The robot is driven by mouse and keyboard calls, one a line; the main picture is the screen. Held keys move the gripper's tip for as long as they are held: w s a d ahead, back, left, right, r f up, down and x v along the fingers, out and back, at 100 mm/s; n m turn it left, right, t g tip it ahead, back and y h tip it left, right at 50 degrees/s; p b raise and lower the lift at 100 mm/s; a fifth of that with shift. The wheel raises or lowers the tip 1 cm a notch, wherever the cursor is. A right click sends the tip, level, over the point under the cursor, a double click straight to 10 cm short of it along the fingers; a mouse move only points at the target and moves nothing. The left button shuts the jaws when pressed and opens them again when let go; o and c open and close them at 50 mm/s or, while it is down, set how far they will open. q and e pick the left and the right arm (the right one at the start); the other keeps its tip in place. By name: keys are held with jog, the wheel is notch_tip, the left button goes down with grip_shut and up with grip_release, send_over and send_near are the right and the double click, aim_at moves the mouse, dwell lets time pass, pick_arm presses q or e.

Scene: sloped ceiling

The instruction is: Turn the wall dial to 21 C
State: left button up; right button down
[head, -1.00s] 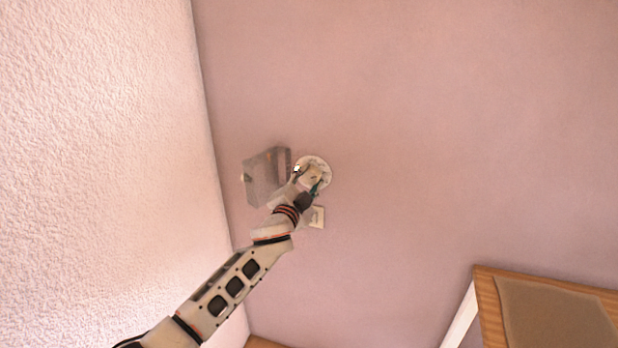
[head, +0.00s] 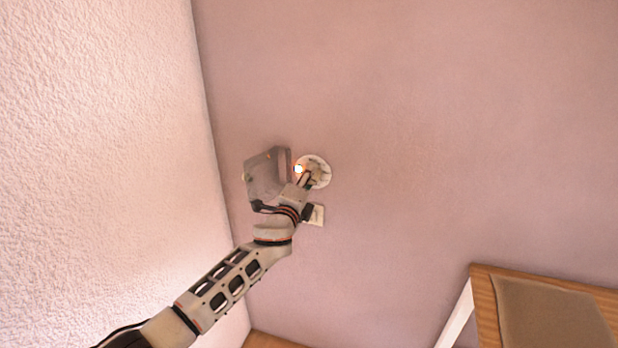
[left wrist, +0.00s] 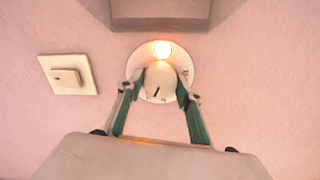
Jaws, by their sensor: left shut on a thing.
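The wall dial (head: 320,165) is a round white plate on the pink wall, partly covered by my left gripper (head: 305,180) in the head view. In the left wrist view its pale round knob (left wrist: 160,80) sits between the two green-sided fingers of my left gripper (left wrist: 156,92), which is shut on it. A short dark mark on the knob points down and slightly left in that view. Small marks show on the plate, too small to read. A light (left wrist: 162,49) glows bright orange-white on the plate's edge. My right gripper is not in view.
A grey box (head: 265,177) juts from the wall just left of the dial. A square switch (head: 318,215) is just below the dial; it is at left in the wrist view (left wrist: 85,84). A wooden piece of furniture (head: 486,300) stands lower right. The textured left wall is close.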

pick_arm(q)
jog(key=shift+m, duration=0.6)
jog(key=o, duration=1.1)
jog(key=v, duration=1.2)
